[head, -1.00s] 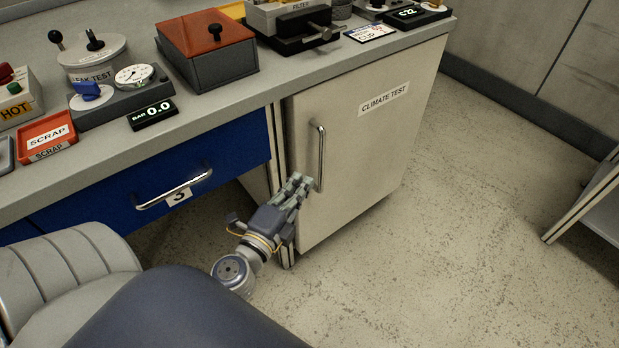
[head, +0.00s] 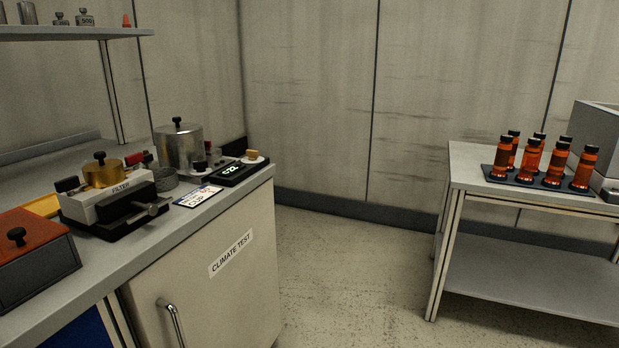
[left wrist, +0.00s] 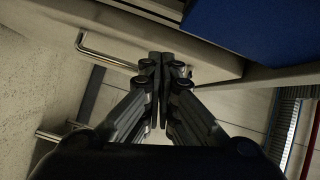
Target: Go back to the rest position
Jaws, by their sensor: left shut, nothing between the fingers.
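My left gripper (left wrist: 158,62) shows in the left wrist view, with its fingers shut together and nothing between them. Behind the fingertips is a metal bar handle (left wrist: 105,55) on a pale surface, and a blue panel (left wrist: 240,25) is at the upper right. I cannot tell whether the fingertips touch anything. Neither gripper shows in the head view now. The climate test cabinet (head: 215,290) stands closed under the bench at the lower left, with its handle (head: 172,318) at the bottom of the picture.
The bench (head: 95,260) carries a red-lidded box (head: 30,250), a filter unit (head: 115,195) and a metal pot (head: 178,148). At the right, a table (head: 470,170) holds several amber bottles (head: 530,160) on a dark tray. Open floor (head: 350,270) lies between bench and table.

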